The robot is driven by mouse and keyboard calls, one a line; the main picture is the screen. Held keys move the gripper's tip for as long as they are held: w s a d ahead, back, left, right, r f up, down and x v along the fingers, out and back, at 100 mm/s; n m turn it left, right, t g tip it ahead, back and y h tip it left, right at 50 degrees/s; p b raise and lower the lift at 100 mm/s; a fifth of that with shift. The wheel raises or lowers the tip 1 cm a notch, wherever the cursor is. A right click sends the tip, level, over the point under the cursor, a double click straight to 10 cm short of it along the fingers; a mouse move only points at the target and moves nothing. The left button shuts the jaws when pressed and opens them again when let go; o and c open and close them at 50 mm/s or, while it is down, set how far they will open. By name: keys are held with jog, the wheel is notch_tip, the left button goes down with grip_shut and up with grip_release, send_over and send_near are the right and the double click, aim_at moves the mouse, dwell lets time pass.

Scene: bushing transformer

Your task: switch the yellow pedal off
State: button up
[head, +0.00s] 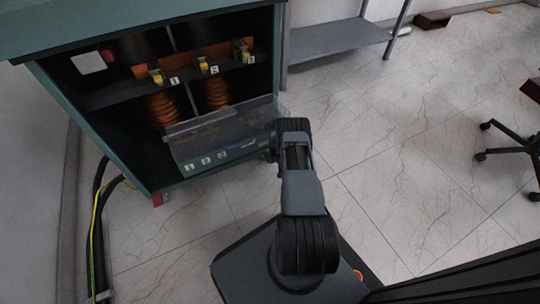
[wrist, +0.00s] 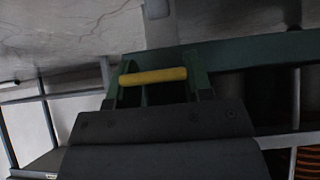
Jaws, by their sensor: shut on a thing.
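The yellow pedal (wrist: 153,76) shows in the wrist view as a short yellow bar between dark green side pieces, just beyond the dark front of my gripper (wrist: 155,98). My gripper is shut on the pedal, though the contact of the fingertips is hard to make out. In the head view my gripper (head: 272,153) is at the right edge of the open cabinet (head: 140,165), and my arm hides the pedal there. Whether the pedal is up or down cannot be told.
Inside the cabinet are orange ribbed insulators (head: 163,108), yellow-topped parts with number labels, and a clear panel (head: 225,128) across the lower front. A grey shelf (head: 335,40) stands behind on the right. Cables (head: 97,215) run at the left. The tiled floor on the right is open up to a chair base (head: 505,150).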

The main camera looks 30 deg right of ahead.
jog(key=o, duration=1.3)
jog(key=shift+p+v, duration=3.35)
jog(key=shift+v, duration=3.6)
